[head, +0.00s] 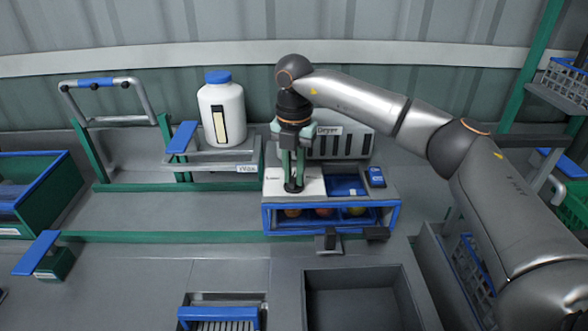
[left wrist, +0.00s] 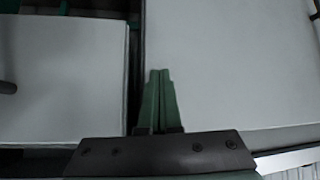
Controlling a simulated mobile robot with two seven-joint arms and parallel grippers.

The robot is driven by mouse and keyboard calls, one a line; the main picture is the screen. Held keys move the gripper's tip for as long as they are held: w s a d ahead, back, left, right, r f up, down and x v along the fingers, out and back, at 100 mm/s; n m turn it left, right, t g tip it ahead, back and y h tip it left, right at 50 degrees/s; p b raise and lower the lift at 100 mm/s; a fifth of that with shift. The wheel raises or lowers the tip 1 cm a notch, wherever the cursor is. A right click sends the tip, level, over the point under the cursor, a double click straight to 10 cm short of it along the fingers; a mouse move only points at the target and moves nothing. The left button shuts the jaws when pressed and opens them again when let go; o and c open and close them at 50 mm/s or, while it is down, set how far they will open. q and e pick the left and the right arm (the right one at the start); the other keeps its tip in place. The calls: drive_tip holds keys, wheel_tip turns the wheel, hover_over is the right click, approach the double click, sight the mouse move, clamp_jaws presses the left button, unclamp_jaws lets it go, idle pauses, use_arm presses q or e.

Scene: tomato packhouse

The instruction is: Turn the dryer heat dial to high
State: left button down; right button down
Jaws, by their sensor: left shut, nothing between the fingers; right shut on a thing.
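The dryer (head: 381,217) is a blue and grey unit with a slatted back panel labelled "Dryer" (head: 330,131). A black round dial (head: 293,189) sits on the white plate (head: 314,186) at its top left. My right gripper (head: 293,182) points straight down and its green fingers are shut on the dial. The fingers partly cover the dial, so I cannot read its setting. My left gripper (left wrist: 158,72) shows only in the left wrist view. It is shut and empty above pale grey surfaces.
Round fruit (head: 324,212) lie inside the dryer's front. A white bottle with a blue cap (head: 221,112) stands on a platform at left. An open grey bin (head: 361,299) is in front. A green crate (head: 31,209) is at far left.

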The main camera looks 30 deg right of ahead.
sight(294, 178)
drive_tip(key=m, duration=0.3)
drive_tip(key=shift+w+r+m+p, duration=0.1)
drive_tip(key=shift+r+m+p, duration=0.05)
drive_tip(key=shift+m+p, duration=0.2)
drive_tip(key=shift+d+m+p, duration=0.1)
drive_tip(key=shift+m+p, duration=0.2)
drive_tip(key=shift+m, duration=1.65)
drive_tip(key=c, duration=0.8)
unclamp_jaws()
wheel_tip(294, 178, up, 12)
drive_tip(key=shift+r+b, duration=0.2)
drive_tip(key=shift+b, duration=0.2)
drive_tip(key=shift+f, duration=0.1)
